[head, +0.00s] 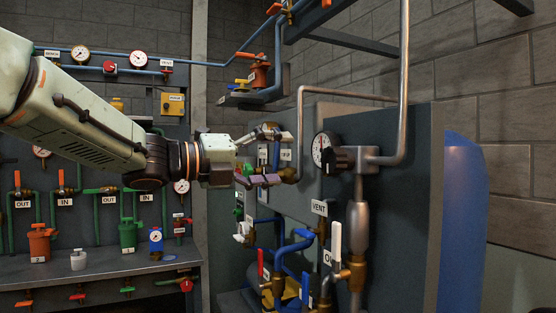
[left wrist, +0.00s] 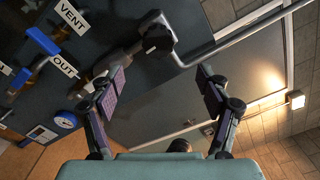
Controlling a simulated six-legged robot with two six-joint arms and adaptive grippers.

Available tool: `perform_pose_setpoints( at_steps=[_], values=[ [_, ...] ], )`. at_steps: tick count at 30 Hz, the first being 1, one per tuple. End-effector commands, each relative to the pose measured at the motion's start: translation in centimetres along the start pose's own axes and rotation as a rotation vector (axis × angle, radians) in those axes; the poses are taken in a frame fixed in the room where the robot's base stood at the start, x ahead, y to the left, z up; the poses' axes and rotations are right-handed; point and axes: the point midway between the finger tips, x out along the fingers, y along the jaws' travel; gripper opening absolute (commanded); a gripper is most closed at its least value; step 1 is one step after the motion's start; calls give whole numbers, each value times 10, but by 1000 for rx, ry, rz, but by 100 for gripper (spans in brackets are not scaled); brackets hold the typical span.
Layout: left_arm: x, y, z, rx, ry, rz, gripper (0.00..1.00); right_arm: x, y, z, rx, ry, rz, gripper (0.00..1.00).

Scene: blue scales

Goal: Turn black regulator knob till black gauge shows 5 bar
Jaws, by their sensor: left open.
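The black gauge (head: 321,150) has a white dial and stands on the grey panel in the head view; its reading is too small to tell. The black regulator knob (head: 341,160) sits just right of it, on a grey metal fitting joined to pipes. In the left wrist view a black knob (left wrist: 157,38) shows beyond the fingertips, near the pipe. My left gripper (head: 281,158) is open and empty, left of the gauge and apart from the knob. Its spread fingers also show in the left wrist view (left wrist: 162,75). My right gripper is not in view.
A metal pipe (head: 404,80) rises beside the knob. Below are a VENT label (head: 319,208), a white-handled valve (head: 336,240) and blue pipes (head: 290,247). A bench (head: 100,264) with gauges and valves stands at left. A blue tank (head: 463,220) is at right.

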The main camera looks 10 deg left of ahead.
Motion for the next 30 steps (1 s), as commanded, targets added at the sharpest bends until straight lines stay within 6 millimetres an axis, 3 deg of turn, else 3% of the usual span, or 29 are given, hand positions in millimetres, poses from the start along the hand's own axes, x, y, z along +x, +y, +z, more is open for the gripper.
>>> perform_pose_setpoints(
  at_steps=[5,17,23,30],
  values=[
    [3,0,3,-13,6,10,76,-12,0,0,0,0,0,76],
    [27,10,5,-172,64,84,76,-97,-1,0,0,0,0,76],
    [37,11,1,-382,74,102,76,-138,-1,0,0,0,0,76],
    [47,7,-4,-774,61,115,76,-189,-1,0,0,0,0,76]
  ],
)
